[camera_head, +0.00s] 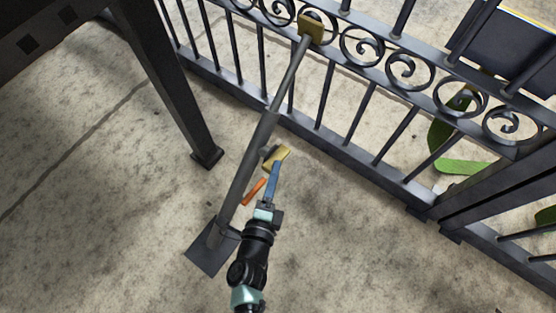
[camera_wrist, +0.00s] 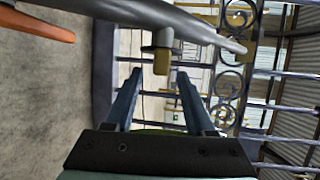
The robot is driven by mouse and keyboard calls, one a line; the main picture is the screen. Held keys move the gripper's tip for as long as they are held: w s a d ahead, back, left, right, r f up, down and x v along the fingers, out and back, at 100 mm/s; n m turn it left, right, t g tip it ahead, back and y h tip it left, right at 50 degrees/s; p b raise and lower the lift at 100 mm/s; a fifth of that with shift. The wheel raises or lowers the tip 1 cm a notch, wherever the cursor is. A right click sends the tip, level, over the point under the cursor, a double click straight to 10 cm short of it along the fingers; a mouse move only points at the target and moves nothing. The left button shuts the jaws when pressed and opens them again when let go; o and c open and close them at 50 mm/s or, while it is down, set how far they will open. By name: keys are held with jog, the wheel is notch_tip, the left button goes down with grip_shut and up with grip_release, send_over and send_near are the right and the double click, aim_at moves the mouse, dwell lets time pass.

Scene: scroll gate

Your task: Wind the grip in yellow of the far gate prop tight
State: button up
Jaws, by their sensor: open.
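The gate prop (camera_head: 262,140) is a grey telescoping pole, slanting from a square foot plate (camera_head: 208,257) on the ground up to a yellow pad (camera_head: 311,28) on the gate. The yellow grip (camera_head: 279,155) sticks out from the side of its tube. In the wrist view the grip (camera_wrist: 162,62) hangs from a short grey stub, just beyond and roughly between my fingertips. An orange handle (camera_head: 253,191) sits lower on the same prop, and shows at the upper left of the wrist view (camera_wrist: 38,26). My gripper (camera_head: 274,170) is open; contact with the grip cannot be told.
The dark iron gate (camera_head: 290,120) with scrolls and bars crosses behind the prop. A dark post (camera_head: 170,85) stands to the left of it. Green leaves (camera_head: 462,166) lie beyond the gate at right. The concrete ground (camera_head: 370,250) right of my arm is clear.

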aim_at(282, 145)
jog(key=b+x, duration=0.1)
jog(key=x, duration=0.4)
jog(key=shift+w, duration=0.1)
grip_shut()
